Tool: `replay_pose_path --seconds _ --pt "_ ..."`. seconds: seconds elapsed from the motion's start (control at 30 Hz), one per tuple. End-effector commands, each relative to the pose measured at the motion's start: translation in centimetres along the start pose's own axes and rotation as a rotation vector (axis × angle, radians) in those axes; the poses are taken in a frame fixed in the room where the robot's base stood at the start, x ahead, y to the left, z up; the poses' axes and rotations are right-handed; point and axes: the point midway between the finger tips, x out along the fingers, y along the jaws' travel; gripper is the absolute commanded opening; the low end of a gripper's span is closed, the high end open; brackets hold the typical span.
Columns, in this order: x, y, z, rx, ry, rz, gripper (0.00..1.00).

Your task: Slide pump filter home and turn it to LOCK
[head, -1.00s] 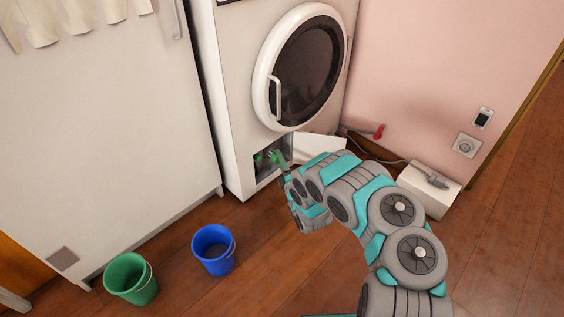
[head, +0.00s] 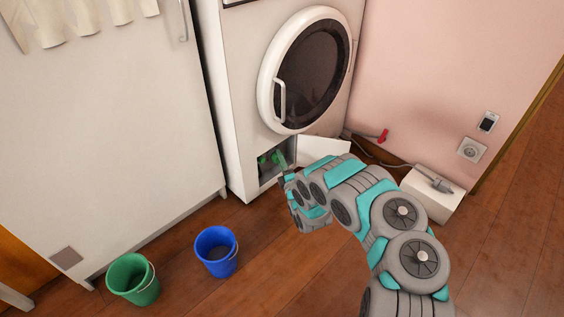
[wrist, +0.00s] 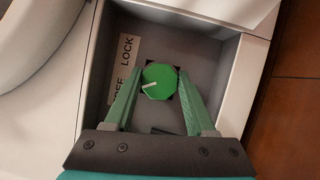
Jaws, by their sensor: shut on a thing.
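The pump filter (wrist: 160,82) is a green, many-sided knob with a white pointer mark. It is at the socket in the grey recess (wrist: 220,62) low on the washing machine's front. The pointer aims left and slightly down, towards the FREE end of the label (wrist: 124,68); LOCK is at the upper end. My gripper (wrist: 161,76) is shut on the filter, one green finger on each side. In the head view my gripper (head: 283,160) reaches into the recess. I cannot tell how deep the filter sits; dark socket shows around it.
The washing machine (head: 240,90) has a round door above the recess. A white flap (head: 322,150) stands open at the recess's right. A blue bucket (head: 216,252) and a green bucket (head: 133,280) stand on the floor. A white box (head: 432,196) is by the wall.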

Motion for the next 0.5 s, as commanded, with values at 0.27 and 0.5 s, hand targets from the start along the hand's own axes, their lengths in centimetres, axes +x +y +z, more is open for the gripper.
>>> replay_pose_path --seconds 0.27,0.5 --pt "0.17 -0.03 -0.08 0.0 0.0 -0.001 0.0" --pt "0.15 -0.05 -0.07 0.0 0.0 -0.001 0.71"
